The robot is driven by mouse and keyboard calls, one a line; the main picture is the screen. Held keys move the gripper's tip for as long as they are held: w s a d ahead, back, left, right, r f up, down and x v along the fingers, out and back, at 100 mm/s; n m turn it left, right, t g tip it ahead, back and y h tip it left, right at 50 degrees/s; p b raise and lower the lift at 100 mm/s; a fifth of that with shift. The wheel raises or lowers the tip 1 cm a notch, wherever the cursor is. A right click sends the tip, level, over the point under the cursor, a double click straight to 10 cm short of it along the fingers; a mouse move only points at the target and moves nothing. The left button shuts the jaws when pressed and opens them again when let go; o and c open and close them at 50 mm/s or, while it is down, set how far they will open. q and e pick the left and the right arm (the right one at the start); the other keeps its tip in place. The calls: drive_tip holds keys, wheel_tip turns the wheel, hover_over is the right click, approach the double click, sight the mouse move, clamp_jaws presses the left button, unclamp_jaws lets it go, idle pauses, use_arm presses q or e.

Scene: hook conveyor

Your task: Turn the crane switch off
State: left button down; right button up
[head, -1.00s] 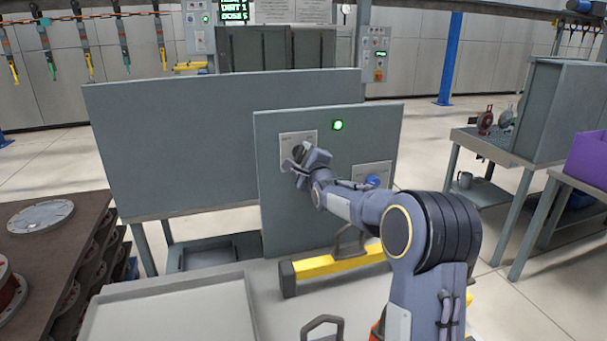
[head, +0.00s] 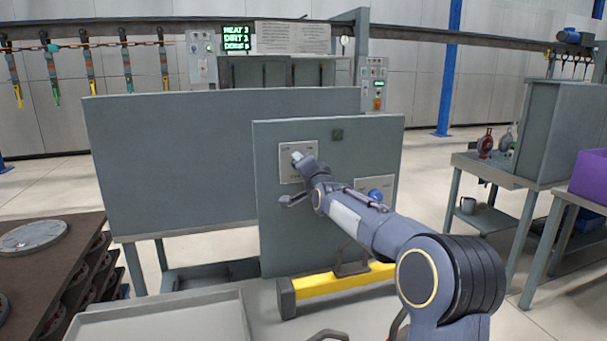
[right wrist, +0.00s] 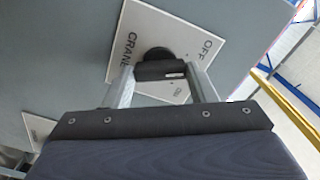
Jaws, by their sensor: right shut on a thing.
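The crane switch is a black knob (right wrist: 160,68) on a white plate (right wrist: 172,28) lettered CRANE, OFF and ON. In the head view the plate (head: 285,172) is on the grey upright panel (head: 275,235), partly covered by my right gripper (head: 295,179). The right wrist view shows the two fingers of this gripper (right wrist: 160,76) on either side of the knob's bar, shut on it. The knob's exact pointing is hard to read. My left gripper is not in view.
A second white plate with a blue button (head: 375,195) is to the right on the same panel. A yellow bar (head: 330,284) with a handle lies at the panel's foot. A pale tray (head: 165,325) is in front at left. A wider grey board (head: 200,160) stands behind.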

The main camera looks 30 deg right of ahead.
drive_tip(key=shift+n+b, duration=0.3)
drive_tip(key=shift+n, duration=0.9)
drive_tip(key=o, duration=1)
drive_tip(key=v, duration=0.7)
drive_tip(key=shift+s, duration=0.4)
